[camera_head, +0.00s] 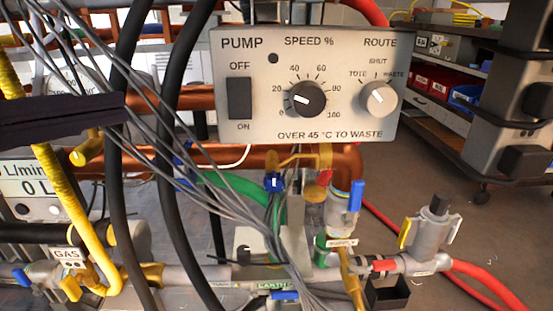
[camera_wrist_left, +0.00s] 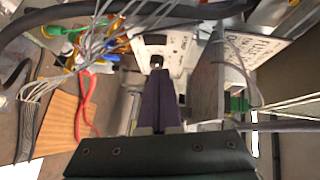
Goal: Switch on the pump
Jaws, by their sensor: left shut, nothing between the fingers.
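The pump panel (camera_head: 270,65) is a pale grey plate in the upper middle of the head view. Its black rocker switch (camera_head: 239,99) sits at the left, with OFF above it and ON below. I cannot tell which way it is pressed. My left gripper (camera_head: 119,104) reaches in from the left, dark purple, shut and empty. In the head view it is left of the switch, apart from it. In the left wrist view the shut fingers (camera_wrist_left: 158,75) point toward part of a pale panel (camera_wrist_left: 178,50) with dark controls. My right gripper is not seen.
The panel also has a black speed knob (camera_head: 307,99) and a grey route knob (camera_head: 379,98). Grey wires and black hoses (camera_head: 176,130) hang between the gripper and the panel in the picture. A yellow gas pipe (camera_head: 62,200) stands lower left. Pipes and valves fill the space below.

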